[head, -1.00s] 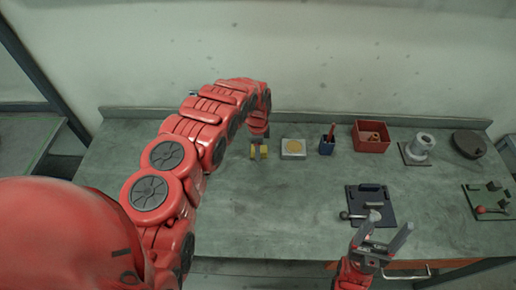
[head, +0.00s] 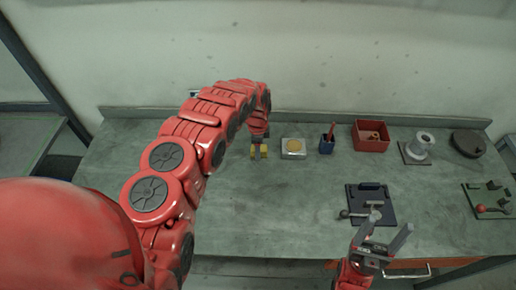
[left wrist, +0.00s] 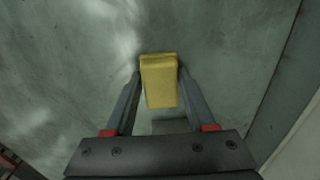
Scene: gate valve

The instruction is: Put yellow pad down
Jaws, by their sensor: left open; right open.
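The yellow pad (head: 264,152) is at the back of the grey bench, left of the white block with a yellow disc. In the left wrist view the yellow pad (left wrist: 159,82) is a blocky slab between the two fingertips. My left gripper (head: 259,149) is open around the pad, with a finger on each side. Whether the pad rests fully on the bench is hard to tell. My right gripper (head: 385,236) is open and empty near the bench's front edge.
The white block (head: 293,155), a blue pen cup (head: 327,146), a red bin (head: 371,145) and a grey flanged part (head: 420,146) stand along the back. A dark blue fixture plate (head: 370,205) lies near my right gripper. The middle of the bench is clear.

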